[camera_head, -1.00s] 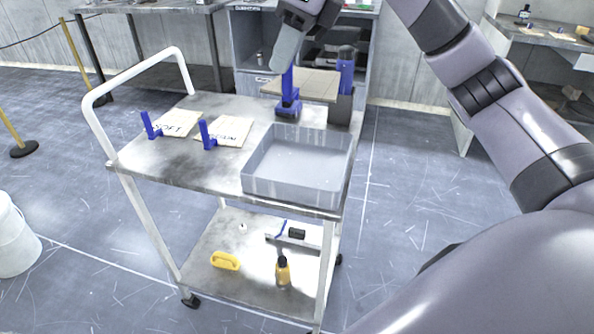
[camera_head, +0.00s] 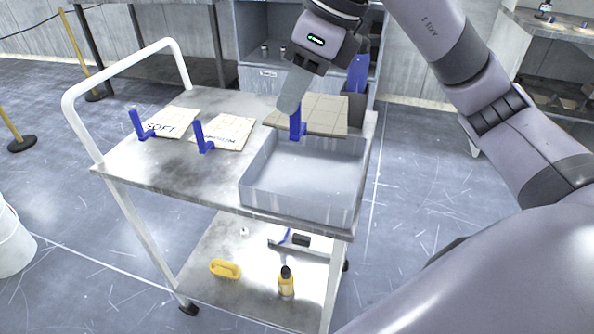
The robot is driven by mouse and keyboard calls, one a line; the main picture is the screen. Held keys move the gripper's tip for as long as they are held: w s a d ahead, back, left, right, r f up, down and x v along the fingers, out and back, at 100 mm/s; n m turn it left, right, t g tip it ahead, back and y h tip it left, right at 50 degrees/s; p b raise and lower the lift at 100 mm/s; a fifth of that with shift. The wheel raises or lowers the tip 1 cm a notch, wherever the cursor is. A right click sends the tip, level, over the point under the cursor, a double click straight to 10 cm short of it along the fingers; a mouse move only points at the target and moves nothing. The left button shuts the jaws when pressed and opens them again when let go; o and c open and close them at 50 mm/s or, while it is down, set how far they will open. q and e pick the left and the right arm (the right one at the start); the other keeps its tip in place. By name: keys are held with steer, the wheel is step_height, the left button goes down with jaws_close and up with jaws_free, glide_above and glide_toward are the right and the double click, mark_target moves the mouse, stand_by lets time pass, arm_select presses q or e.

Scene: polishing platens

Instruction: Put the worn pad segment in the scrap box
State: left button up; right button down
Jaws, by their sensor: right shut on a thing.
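The worn pad segment (camera_head: 325,112), a tan piece with grid lines, has an upright blue handle (camera_head: 297,122) at its near edge. My right gripper (camera_head: 295,104) is shut on this handle and holds the pad from above. The pad is at the back edge of the scrap box, partly overlapping its rear rim in the picture; the exact height gap is hard to tell. The scrap box (camera_head: 298,208) is a grey open tray on the cart's right end, and its visible inside is empty. My left gripper is out of view.
Two labelled pads with blue handles, soft (camera_head: 172,122) and medium (camera_head: 228,132), lie on the cart top (camera_head: 185,165) left of the box. A dark block (camera_head: 353,106) with a blue part stands behind right.

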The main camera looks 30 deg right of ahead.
mark_target(301, 136)
step_height(301, 136, down, 9)
steer(key=shift+f+b, duration=0.2)
steer(key=shift+b, duration=0.35)
step_height(301, 136, down, 5)
steer(key=shift+r+b, duration=0.2)
steer(key=shift+b, duration=0.1)
steer(key=c, duration=1)
jaws_free()
steer(key=shift+r, duration=0.15)
steer(key=p+v, duration=0.1)
steer(key=v, duration=1.1)
